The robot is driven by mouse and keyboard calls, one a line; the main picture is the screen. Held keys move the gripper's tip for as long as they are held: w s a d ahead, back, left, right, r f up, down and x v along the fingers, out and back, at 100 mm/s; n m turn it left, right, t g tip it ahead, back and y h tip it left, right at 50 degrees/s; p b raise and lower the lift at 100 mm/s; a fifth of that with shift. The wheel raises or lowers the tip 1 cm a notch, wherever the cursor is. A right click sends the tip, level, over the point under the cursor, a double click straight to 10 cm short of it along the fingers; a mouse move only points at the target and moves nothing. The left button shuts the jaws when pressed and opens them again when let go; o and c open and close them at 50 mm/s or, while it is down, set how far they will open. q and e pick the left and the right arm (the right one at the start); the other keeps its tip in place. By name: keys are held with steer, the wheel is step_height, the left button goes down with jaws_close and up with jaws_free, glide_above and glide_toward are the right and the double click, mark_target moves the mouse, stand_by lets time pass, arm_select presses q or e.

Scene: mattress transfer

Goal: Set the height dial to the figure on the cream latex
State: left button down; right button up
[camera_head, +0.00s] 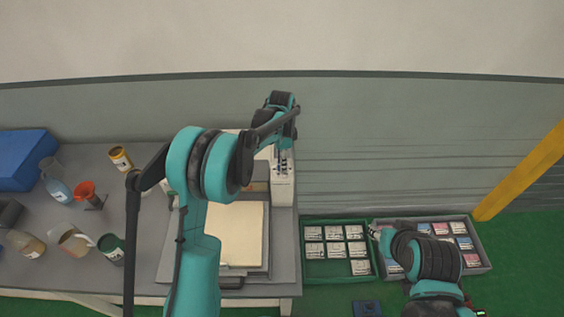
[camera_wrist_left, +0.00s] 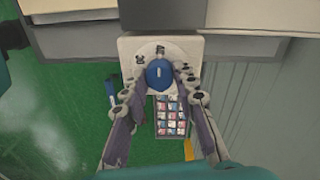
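In the left wrist view a round blue knob (camera_wrist_left: 159,74) with a white mark sits on a pale panel (camera_wrist_left: 128,50). My left gripper (camera_wrist_left: 160,72) has one finger on each side of the knob; I cannot tell whether they touch it. In the head view my left gripper (camera_head: 283,150) is low beside the white machine (camera_head: 284,190), and the knob cannot be made out. A cream slab (camera_head: 237,235) lies on the machine's bed. I cannot tell which thing is the cream latex, and no figure is readable. My right gripper (camera_head: 376,232) is small, over the grey tray's left edge.
A green tray (camera_head: 341,275) and a grey tray (camera_head: 481,268) hold several labelled cards. A yellow post (camera_head: 520,170) stands at the right.

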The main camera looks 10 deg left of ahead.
arm_select(q)
steer(key=shift+n, duration=0.3)
steer(key=n+b, duration=0.2)
steer(key=n, duration=0.2)
steer(key=shift+f+n, duration=0.1)
steer(key=shift+n, duration=0.2)
steer(key=n+b, duration=0.1)
steer(key=n, duration=0.2)
steer(key=shift+n, duration=1.7)
steer(key=c, duration=1.2)
jaws_free()
steer(key=shift+r, duration=0.2)
